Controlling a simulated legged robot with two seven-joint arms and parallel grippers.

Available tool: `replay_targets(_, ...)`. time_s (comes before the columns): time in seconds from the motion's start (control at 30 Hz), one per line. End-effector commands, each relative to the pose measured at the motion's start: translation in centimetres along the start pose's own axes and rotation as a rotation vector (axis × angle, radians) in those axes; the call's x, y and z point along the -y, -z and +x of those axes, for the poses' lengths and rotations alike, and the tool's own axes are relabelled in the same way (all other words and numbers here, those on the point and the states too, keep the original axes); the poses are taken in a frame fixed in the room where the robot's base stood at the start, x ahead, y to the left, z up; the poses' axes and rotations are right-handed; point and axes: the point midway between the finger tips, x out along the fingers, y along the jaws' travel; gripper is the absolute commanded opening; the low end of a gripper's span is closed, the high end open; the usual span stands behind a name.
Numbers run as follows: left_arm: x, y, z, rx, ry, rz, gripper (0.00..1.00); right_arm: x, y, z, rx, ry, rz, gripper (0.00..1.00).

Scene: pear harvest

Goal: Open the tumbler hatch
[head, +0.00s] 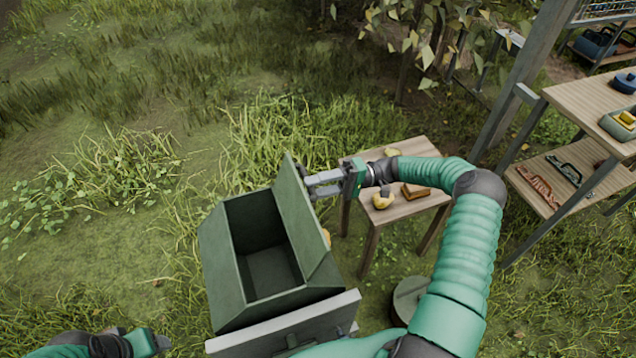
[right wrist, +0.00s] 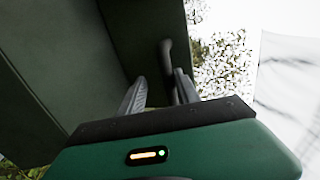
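The tumbler (head: 222,262) is a dark green box in the lower middle of the head view, with its top open and its inside empty. Its hatch (head: 303,225) stands raised along the right side of the opening. My right gripper (head: 312,185) is at the outer face of the hatch, near its upper far edge. In the right wrist view its two fingers (right wrist: 160,95) are apart, with a dark handle (right wrist: 167,57) on the green panel just beyond them; contact is unclear. My left gripper (head: 150,343) is at the lower left, its fingers hard to make out.
A small wooden table (head: 405,208) with yellow fruit and a brown item stands right of the tumbler, under my right arm. A wooden shelf (head: 575,160) with tools is at the far right. Grass left of the tumbler is open.

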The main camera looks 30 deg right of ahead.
Motion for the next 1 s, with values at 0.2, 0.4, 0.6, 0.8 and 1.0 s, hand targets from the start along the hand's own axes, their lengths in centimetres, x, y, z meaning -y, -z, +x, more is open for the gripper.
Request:
replay_targets(0.2,0.0,0.0,0.0,0.000,0.000,0.000,0.65,0.1,0.2,-0.3,-0.005,0.000,-0.003,0.38)
replay_targets(0.4,0.0,0.0,-0.1,0.000,0.000,0.000,0.65,0.3,0.2,-0.5,-0.007,0.003,-0.006,0.38)
replay_targets(0.6,0.0,-0.1,0.2,0.000,0.000,0.000,0.65,0.2,0.3,-2.8,-0.011,0.003,-0.009,0.38)
replay_targets(0.8,0.0,-0.2,1.1,0.000,0.000,0.000,0.65,-0.2,0.4,-8.2,-0.011,0.001,-0.009,0.38)
replay_targets(1.0,0.0,-0.4,1.7,0.000,0.000,0.000,0.65,-0.2,0.3,-11.5,-0.007,0.001,-0.005,0.38)
